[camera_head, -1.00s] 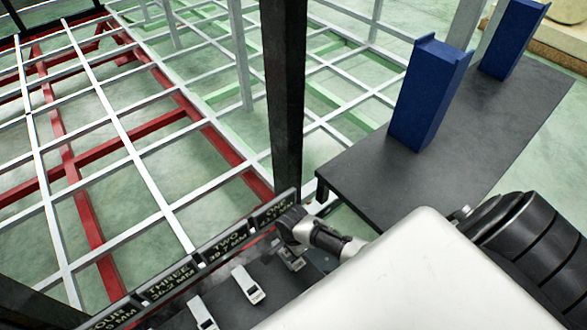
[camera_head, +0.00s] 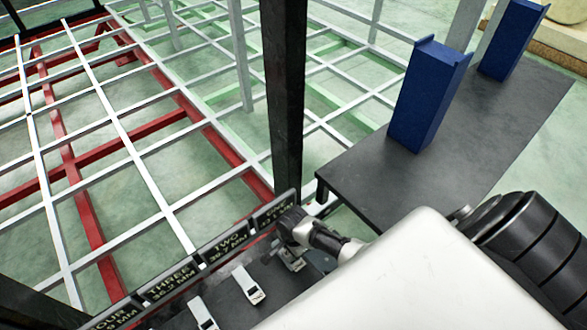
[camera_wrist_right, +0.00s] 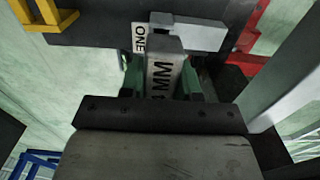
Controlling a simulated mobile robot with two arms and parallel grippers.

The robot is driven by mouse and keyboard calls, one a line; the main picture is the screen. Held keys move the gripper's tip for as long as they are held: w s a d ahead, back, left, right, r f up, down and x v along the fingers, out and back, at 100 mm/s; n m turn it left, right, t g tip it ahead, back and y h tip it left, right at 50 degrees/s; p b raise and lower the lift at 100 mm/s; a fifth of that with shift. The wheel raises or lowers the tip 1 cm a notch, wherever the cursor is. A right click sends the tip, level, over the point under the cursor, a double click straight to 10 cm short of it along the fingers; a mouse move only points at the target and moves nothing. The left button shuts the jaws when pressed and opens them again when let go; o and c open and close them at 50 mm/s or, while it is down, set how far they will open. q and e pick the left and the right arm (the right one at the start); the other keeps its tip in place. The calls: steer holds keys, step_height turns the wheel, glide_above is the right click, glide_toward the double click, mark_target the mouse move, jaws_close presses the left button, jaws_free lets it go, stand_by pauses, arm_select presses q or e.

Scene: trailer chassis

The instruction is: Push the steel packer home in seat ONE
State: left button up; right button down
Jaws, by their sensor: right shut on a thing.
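My right gripper (camera_wrist_right: 162,85) is shut on the steel packer (camera_wrist_right: 163,70), a grey metal piece with dark "MM" lettering, held between green finger pads. The packer's far end meets the dark fixture at seat ONE, beside the white ONE label (camera_wrist_right: 140,38) and a light grey block (camera_wrist_right: 195,37). How deep it sits is hard to tell. In the head view my right gripper (camera_head: 294,244) is low at the ONE end of the labelled rail (camera_head: 232,243), partly hidden by my arm. My left gripper is not in view.
Two light metal pieces (camera_head: 248,283) (camera_head: 203,313) lie along the dark bench by TWO and THREE. A dark upright post (camera_head: 287,95) stands close behind my right gripper. A dark table (camera_head: 480,130) at right carries two blue blocks (camera_head: 430,95) (camera_head: 511,40). The chassis frame (camera_head: 120,140) fills the left.

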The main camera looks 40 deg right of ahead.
steer(key=shift+f+b, duration=1.95)
steer(key=shift+f, duration=0.75)
steer(key=c, duration=0.7)
jaws_free()
steer(key=shift+c, duration=0.2)
steer(key=shift+r, duration=0.1)
step_height(320, 180, up, 10)
steer(key=p, duration=0.3)
steer(key=shift+f, duration=0.2)
steer(key=shift+r, duration=0.6)
steer(key=shift+f, duration=0.1)
